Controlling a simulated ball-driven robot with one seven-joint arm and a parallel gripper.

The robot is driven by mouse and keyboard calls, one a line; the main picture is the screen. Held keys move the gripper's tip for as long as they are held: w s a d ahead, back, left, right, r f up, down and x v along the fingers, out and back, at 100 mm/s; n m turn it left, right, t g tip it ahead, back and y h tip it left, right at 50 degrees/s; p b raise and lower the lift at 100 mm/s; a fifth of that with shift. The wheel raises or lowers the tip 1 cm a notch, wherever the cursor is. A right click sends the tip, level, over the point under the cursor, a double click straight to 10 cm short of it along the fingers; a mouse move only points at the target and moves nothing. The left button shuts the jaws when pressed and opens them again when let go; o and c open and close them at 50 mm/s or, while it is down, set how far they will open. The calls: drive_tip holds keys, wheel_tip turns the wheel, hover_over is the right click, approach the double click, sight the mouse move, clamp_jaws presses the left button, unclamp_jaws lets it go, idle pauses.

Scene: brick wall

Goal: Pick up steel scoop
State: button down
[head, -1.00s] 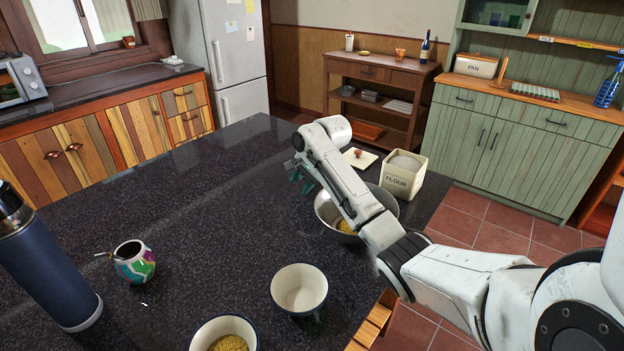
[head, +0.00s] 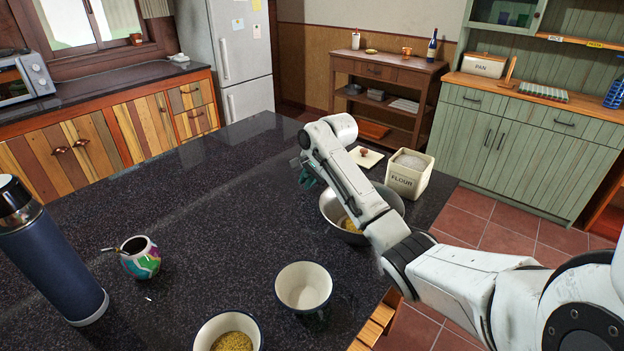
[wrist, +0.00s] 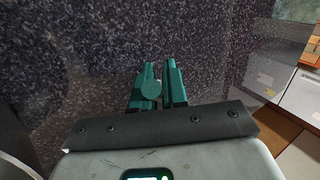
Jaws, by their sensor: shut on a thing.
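My gripper (head: 308,176) is over the dark counter, at the left rim of the metal bowl (head: 393,222). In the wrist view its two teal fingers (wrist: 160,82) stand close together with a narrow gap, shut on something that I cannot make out. A round teal disc shows at the left finger. I cannot pick out the steel scoop for certain in either view; my arm hides part of the bowl. The bowl holds something yellow. The cream flour canister (head: 402,182) stands open behind it, filled with white.
A lid with a knob (head: 366,157) lies beside the canister. At the front of the counter (head: 215,220) stand an empty cup (head: 303,287), a cup of yellow grains (head: 230,336), a colourful gourd (head: 140,257) and a blue flask (head: 50,260). The counter's middle is clear.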

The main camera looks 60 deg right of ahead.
drive_tip(key=shift+r, duration=0.45)
wheel_tip(320, 180, up, 3)
drive_tip(key=shift+a+f+b, duration=0.1)
drive_tip(key=shift+f+b, duration=0.1)
drive_tip(key=shift+b, duration=0.2)
drive_tip(key=s+a+r+p, duration=0.6)
drive_tip(key=s+r, duration=0.3)
drive_tip(key=s, duration=0.3)
drive_tip(key=shift+a+r, duration=0.25)
drive_tip(key=shift+a, duration=0.05)
drive_tip(key=c, duration=1.8)
unclamp_jaws()
clamp_jaws()
drive_tip(key=shift+s, duration=0.1)
